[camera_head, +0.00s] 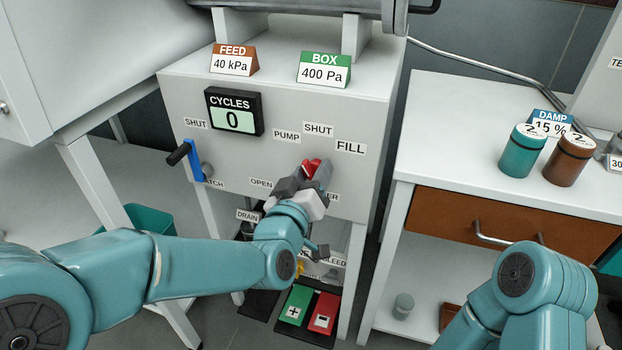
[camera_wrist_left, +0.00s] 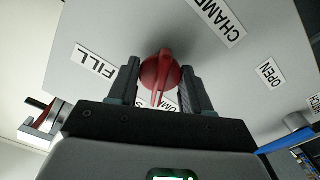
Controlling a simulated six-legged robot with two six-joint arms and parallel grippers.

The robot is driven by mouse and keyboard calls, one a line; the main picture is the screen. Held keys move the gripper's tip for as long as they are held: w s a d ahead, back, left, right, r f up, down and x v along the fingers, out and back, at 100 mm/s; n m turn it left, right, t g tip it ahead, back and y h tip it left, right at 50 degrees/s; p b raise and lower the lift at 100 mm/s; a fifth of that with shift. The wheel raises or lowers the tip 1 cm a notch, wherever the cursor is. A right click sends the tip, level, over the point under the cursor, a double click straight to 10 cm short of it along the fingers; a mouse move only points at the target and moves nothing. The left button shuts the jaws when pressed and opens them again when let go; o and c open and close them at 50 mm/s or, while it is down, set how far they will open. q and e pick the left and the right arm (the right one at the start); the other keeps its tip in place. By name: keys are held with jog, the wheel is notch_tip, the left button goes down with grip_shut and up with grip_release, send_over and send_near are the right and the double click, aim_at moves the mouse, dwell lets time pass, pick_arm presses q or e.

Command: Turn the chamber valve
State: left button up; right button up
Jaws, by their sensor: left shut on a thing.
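The chamber valve is a red knob (camera_head: 312,168) on the front panel of the grey cabinet (camera_head: 290,110), among labels reading PUMP, SHUT and FILL. It also shows in the left wrist view (camera_wrist_left: 161,72), where its narrow grip bar sits between the two dark fingers. My left gripper (camera_head: 305,180) reaches up to the panel and is shut on the red knob; in the left wrist view the gripper (camera_wrist_left: 159,85) has one finger on each side of it. The arm hides part of the labels below. My right arm shows at the lower right, but its gripper is not visible.
A blue lever (camera_head: 194,160) with a black handle is at the panel's left. A CYCLES display (camera_head: 233,112) reads 0. Green (camera_head: 295,305) and red (camera_head: 323,312) pedals lie below. A white bench (camera_head: 450,130) at right holds a teal jar (camera_head: 522,152) and a brown jar (camera_head: 570,160).

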pick_arm(q)
jog(key=m, duration=0.3)
jog(key=shift+m+b, duration=0.35)
jog(key=shift+m, duration=0.05)
jog(key=m, duration=0.3)
jog(key=shift+m, duration=0.3)
jog(key=m, duration=0.4)
jog(key=shift+m, duration=0.3)
jog(key=shift+m+p, duration=0.4)
jog(key=shift+m, duration=1.4)
jog(key=o, duration=1.1)
jog(key=shift+c, duration=0.2)
jog(key=shift+s, duration=0.1)
